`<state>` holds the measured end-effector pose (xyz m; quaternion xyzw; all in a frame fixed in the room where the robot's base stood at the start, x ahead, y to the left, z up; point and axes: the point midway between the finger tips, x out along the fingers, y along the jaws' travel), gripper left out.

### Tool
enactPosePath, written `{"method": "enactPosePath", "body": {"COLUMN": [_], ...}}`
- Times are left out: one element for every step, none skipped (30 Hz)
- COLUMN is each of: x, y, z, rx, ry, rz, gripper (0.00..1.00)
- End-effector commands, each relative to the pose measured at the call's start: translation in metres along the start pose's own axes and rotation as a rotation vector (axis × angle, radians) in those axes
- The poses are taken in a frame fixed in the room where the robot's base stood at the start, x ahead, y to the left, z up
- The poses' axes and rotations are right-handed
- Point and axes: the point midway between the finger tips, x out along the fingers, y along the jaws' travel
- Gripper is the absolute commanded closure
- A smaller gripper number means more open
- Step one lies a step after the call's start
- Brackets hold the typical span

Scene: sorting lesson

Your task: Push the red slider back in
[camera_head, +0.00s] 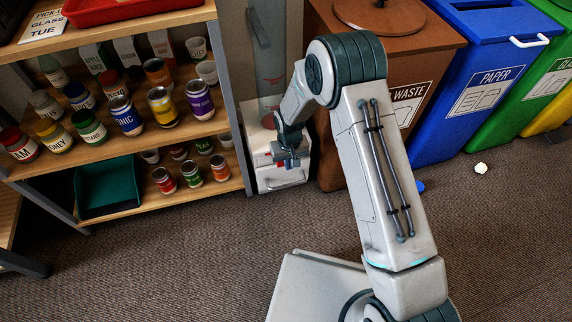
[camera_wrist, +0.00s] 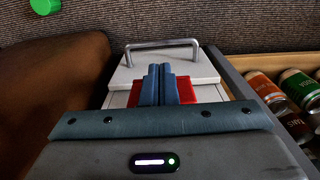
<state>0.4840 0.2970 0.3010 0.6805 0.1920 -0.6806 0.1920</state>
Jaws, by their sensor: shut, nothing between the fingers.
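The red slider (camera_wrist: 187,91) shows in the wrist view on the pale top of a white unit, on both sides of my fingers. Its middle is hidden behind them. My gripper (camera_wrist: 159,72) is shut and empty, its two blue-grey fingertips together over the slider. I cannot tell whether they touch it. In the head view my gripper (camera_head: 291,162) is over the white unit (camera_head: 278,183), with only a little red showing beside it. The unit has a grey bar handle (camera_wrist: 160,44) on its far part in the wrist view.
A shelf (camera_head: 150,138) with several cans and a teal tray (camera_head: 107,186) stands close to the left of the unit. A brown waste bin (camera_head: 345,150) stands close to its right, then a blue paper bin (camera_head: 440,125). Carpeted floor (camera_head: 190,260) is open in front.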

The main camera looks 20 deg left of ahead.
Motion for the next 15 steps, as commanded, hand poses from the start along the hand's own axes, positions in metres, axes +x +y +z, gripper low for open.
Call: {"method": "enactPosePath", "body": {"x": [0.000, 0.000, 0.000, 0.000, -0.001, -0.001, -0.001, -0.001, -0.001, -0.001, -0.001, -0.001, -0.001, -0.001, -0.001], "y": [0.000, 0.000, 0.000, 0.000, 0.000, 0.000, 0.000, 0.000, 0.000, 0.000, 0.000, 0.000, 0.000, 0.000, 0.000], "z": [0.001, 0.001, 0.002, 0.003, 0.005, 0.008, 0.010, 0.012, 0.015, 0.018, 0.020, 0.022, 0.024, 0.025, 0.025], "rx": [0.000, 0.000, 0.000, 0.000, 0.000, 0.000, 0.000, 0.000, 0.000, 0.000, 0.000, 0.000, 0.000, 0.000, 0.000], "ry": [0.000, 0.000, 0.000, 0.000, 0.000, -0.001, -0.002, -0.002, -0.001, -0.001, -0.001, -0.001, 0.000, 0.000, 0.000], "rz": [0.000, 0.000, 0.000, 0.000, 0.000, 0.000, 0.001, 0.001, 0.001, 0.001, 0.001, 0.001, 0.001, 0.000, 0.000], "gripper": [1.00, 1.00, 1.00, 1.00, 1.00, 1.00, 1.00, 1.00, 1.00, 1.00, 1.00, 1.00, 1.00, 1.00, 1.00]}}
